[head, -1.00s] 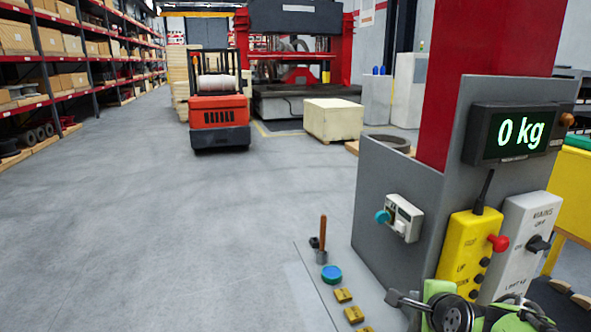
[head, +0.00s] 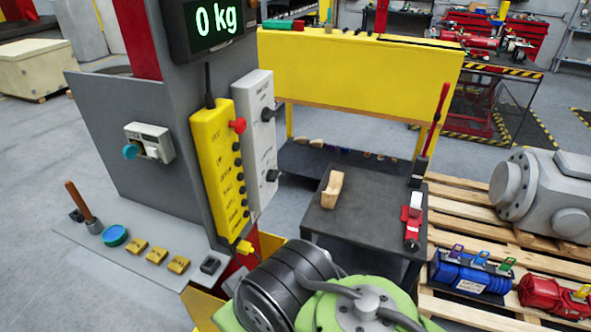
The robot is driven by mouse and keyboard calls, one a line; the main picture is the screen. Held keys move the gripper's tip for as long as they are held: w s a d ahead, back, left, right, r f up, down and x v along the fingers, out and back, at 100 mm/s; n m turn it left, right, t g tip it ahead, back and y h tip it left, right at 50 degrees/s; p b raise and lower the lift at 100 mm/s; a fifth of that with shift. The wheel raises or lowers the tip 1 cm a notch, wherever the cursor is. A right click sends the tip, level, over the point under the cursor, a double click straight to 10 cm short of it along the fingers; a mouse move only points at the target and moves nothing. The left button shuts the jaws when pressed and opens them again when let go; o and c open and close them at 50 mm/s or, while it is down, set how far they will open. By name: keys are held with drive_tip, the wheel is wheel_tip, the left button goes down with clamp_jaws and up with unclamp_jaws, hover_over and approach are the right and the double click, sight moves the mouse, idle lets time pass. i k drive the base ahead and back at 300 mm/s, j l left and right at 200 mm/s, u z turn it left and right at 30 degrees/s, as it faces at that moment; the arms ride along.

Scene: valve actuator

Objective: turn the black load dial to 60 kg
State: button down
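The display (head: 214,20) at the top of the grey panel reads 0 kg in green digits. A narrow white control box (head: 255,145) on the panel bears an upper black knob (head: 268,114) and a lower black knob (head: 272,175). The box is seen at a steep angle and its lettering is too small to read, so I cannot tell which knob is the load dial. My gripper is not distinguishable in the head view. Green and dark rounded parts at the bottom edge seem to be my arm.
A yellow pendant (head: 222,165) with a red knob and several black buttons hangs left of the white box. A grey shelf with a lever (head: 82,207) and blue button (head: 115,235) juts out left. A dark table (head: 365,220) and pallet (head: 455,200) stand right.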

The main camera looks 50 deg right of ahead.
sight(272, 175)
drive_tip(key=z, duration=1.25)
drive_tip(key=i+j+u, duration=0.15)
drive_tip(key=i+u, duration=0.4)
